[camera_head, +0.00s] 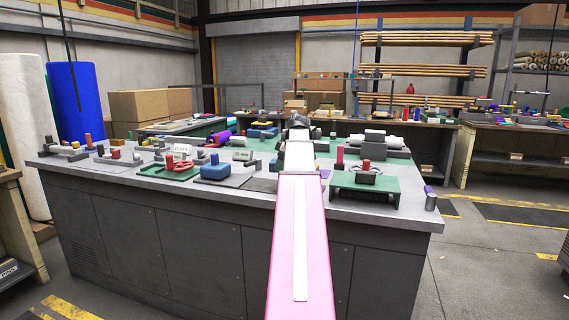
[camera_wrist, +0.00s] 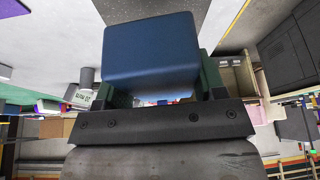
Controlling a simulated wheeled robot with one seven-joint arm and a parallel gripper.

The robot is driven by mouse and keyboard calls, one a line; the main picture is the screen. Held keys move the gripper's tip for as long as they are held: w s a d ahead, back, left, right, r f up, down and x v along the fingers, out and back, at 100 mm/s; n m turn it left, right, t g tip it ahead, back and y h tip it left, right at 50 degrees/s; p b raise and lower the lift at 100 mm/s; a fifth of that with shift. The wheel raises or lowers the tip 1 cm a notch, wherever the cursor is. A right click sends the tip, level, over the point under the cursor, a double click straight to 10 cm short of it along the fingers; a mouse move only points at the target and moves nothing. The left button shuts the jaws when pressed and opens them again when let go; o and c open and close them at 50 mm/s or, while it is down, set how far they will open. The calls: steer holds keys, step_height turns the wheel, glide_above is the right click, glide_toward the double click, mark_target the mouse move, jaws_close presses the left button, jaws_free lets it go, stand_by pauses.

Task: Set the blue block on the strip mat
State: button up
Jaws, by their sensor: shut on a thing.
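The blue block (camera_wrist: 150,55) fills the upper middle of the wrist view. My gripper (camera_wrist: 160,85) is shut on it, with a dark green finger showing at each side. In the head view my gripper (camera_head: 298,127) is at the far end of my pink and white arm, over the bench; the held block is hidden there. A dark grey speckled surface (camera_wrist: 150,7) shows just past the block in the wrist view. I cannot tell whether the block touches it. I cannot say for sure which flat piece is the strip mat.
The grey bench top (camera_head: 415,211) is crowded. Left of my arm, a blue padded piece (camera_head: 214,171) lies on a grey mat beside a dark flat mat (camera_head: 261,185).

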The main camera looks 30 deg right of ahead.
stand_by(0.4)
steer(key=shift+f, duration=2.95)
steer(key=shift+f, duration=0.5)
steer(key=o, duration=1.2)
steer(key=v, duration=1)
steer(key=shift+d+r, duration=0.25)
steer(key=shift+r, duration=0.05)
